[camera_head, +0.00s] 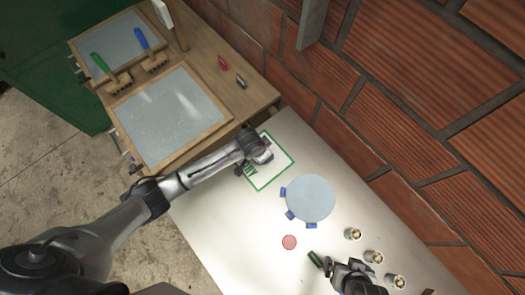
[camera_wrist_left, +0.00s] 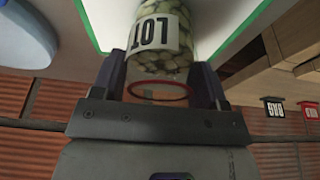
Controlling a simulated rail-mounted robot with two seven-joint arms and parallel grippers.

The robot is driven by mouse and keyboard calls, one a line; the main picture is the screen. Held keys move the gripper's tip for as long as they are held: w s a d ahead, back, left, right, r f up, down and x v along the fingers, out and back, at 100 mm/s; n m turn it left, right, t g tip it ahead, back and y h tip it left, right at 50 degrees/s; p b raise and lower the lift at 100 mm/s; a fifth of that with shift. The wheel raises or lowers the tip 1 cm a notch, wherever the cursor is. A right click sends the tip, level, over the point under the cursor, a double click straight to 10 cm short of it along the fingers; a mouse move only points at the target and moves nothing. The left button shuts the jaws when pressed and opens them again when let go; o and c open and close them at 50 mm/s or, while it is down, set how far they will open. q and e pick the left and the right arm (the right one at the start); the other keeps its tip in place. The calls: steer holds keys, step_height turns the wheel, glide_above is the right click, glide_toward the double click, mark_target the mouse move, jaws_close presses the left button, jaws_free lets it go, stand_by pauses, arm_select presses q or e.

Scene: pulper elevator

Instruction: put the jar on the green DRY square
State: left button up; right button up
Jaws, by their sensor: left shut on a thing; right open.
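The jar (camera_wrist_left: 160,28) holds pale bean-like pieces and has a white label reading LOT 107. My left gripper (camera_wrist_left: 160,85) is shut around it in the left wrist view, with a finger on each side. In the head view my left gripper (camera_head: 258,155) is over the green DRY square (camera_head: 277,176), a green outline on the pale tabletop, and hides part of it; the jar is hidden there. I cannot tell whether the jar touches the surface. My right gripper (camera_head: 353,270) is open at the bottom of the head view.
A round pale-blue disc with blue tabs (camera_head: 311,198) lies right of the square. Near it are a reddish disc (camera_head: 289,242), a green piece (camera_head: 316,258) and several small metal cylinders (camera_head: 353,234). A wooden table with framed screens (camera_head: 175,115) and brushes stands left; a brick wall (camera_head: 400,140) borders the right.

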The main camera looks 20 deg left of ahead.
arm_select(q)
steer(key=shift+f, duration=0.2)
steer(key=o, duration=1.1)
steer(key=shift+f, duration=0.1)
steer(key=p+v, duration=0.1)
steer(key=v, duration=1.1)
steer(key=s+a+n, duration=0.1)
steer(key=s+a, duration=0.1)
steer(key=s, duration=0.5)
steer(key=s+a+r+n+y, duration=0.1)
steer(key=s+a, duration=0.1)
steer(key=s, duration=0.6)
steer(key=s+a+r+n, duration=0.1)
steer(key=s+a, duration=0.1)
steer(key=s, duration=0.6)
steer(key=shift+s+a+n+t, duration=0.15)
steer(key=shift+a+n+t, duration=0.05)
steer(key=shift+n+t, duration=0.1)
